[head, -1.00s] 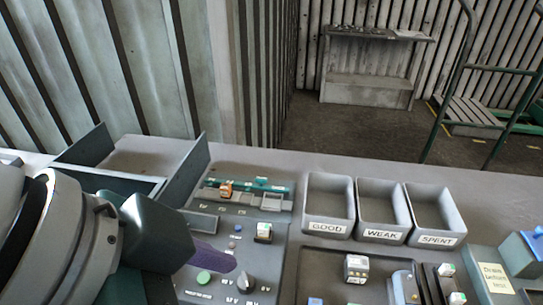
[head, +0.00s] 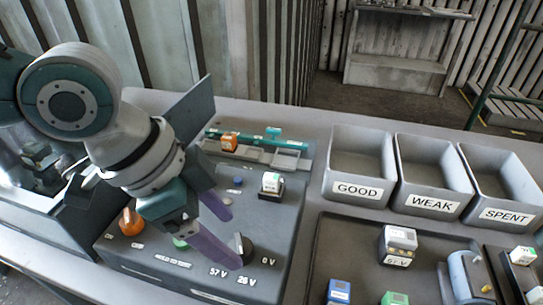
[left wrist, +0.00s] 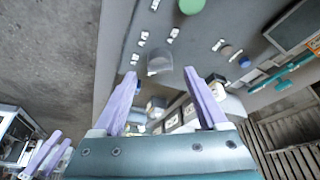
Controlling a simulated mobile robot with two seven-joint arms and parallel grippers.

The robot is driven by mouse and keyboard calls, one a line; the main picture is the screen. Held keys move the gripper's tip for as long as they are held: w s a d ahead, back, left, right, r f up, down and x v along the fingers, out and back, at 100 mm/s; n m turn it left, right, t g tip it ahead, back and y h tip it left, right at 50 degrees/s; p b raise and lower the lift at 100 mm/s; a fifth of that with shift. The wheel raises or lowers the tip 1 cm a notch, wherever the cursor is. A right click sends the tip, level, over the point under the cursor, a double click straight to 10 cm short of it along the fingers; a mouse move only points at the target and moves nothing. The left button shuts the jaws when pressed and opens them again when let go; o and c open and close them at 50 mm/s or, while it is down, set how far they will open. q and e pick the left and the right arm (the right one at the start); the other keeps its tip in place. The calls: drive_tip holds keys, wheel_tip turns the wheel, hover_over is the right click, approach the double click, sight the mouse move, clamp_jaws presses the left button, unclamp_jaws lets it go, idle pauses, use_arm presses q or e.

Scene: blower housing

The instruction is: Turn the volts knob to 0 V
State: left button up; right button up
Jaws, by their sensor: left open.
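My left gripper (head: 232,240) is open, with two purple fingers. One fingertip is close to the knob's left side; the other is up and left of it. In the left wrist view the knob (left wrist: 160,61) lies ahead, between the lines of the fingers. Purple fingers at the lower left there look like my right gripper (left wrist: 61,138).
A green button (head: 181,242) and an orange knob (head: 131,221) are left of the volts knob. A labelled block (head: 272,184) stands behind it. GOOD, WEAK and SPENT bins (head: 362,205) are at the right, behind a dark tray (head: 340,235) with several blocks.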

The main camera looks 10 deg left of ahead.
sight(237, 244)
use_arm(q)
drive_tip(key=shift+x, duration=1.65)
drive_tip(key=shift+c, duration=0.4)
clamp_jaws()
